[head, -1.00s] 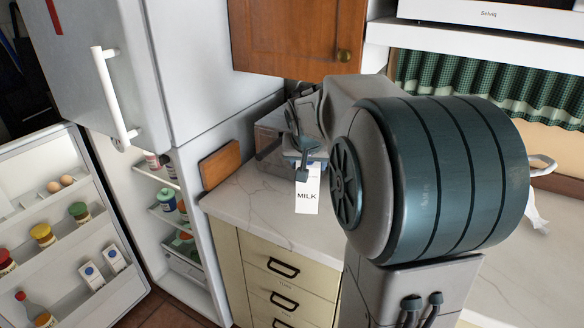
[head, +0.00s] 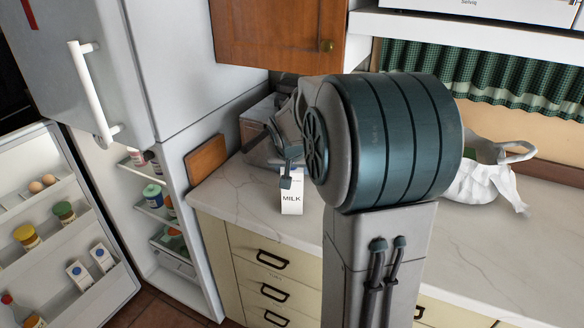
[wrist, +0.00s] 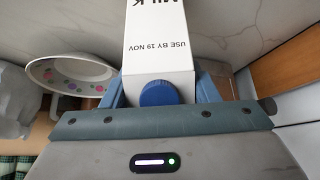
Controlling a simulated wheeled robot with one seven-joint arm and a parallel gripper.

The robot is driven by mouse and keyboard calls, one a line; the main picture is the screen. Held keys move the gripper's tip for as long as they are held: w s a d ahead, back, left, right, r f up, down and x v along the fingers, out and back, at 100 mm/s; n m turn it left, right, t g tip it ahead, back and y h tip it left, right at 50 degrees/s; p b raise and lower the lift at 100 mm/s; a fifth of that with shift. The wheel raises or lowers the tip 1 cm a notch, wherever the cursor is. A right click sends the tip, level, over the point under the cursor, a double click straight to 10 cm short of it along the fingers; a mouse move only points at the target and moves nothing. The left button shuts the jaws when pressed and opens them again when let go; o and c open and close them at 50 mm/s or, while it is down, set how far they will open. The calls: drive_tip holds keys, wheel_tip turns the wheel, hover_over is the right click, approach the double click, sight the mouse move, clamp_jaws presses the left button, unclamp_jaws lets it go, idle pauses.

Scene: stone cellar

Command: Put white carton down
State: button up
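The white milk carton (head: 292,198) is upright at the counter (head: 245,200), left of my arm. I cannot tell whether its base touches the worktop. In the wrist view the carton (wrist: 160,50) shows its blue cap, "MILK" and "USE BY 19 NOV". My gripper (head: 287,172) has its blue fingers on both sides of the carton near the capped end, shut on it. In the head view my arm hides part of the gripper and the counter behind it.
The fridge (head: 180,60) stands open at left, its door shelves (head: 60,260) holding jars and cartons. A wooden board (head: 206,158) leans by the fridge. A white bowl (wrist: 45,75) shows in the wrist view. A white bag (head: 485,185) lies on the right, with bare worktop in front.

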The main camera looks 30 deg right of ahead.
drive_tip(key=o, duration=0.4)
drive_tip(key=shift+r, duration=0.1)
drive_tip(key=v, duration=1.2)
drive_tip(key=s+a+f+n+g+y, duration=0.1)
drive_tip(key=s+a+f+n, duration=0.1)
drive_tip(key=s, duration=0.4)
drive_tip(key=s+a+f+n+g+y, duration=0.1)
drive_tip(key=s+a+f, duration=0.4)
drive_tip(key=s+a, duration=0.1)
drive_tip(key=s+a+f+n+g+y, duration=0.1)
drive_tip(key=s+a+f+n, duration=0.1)
drive_tip(key=s+a+f, duration=0.2)
drive_tip(key=shift+s+a+f+n, duration=0.1)
drive_tip(key=shift+s+a+n, duration=0.1)
drive_tip(key=shift+s, duration=0.75)
drive_tip(key=shift+s+a+n, duration=0.1)
drive_tip(key=shift+s+a, duration=0.1)
drive_tip(key=shift+s, duration=0.75)
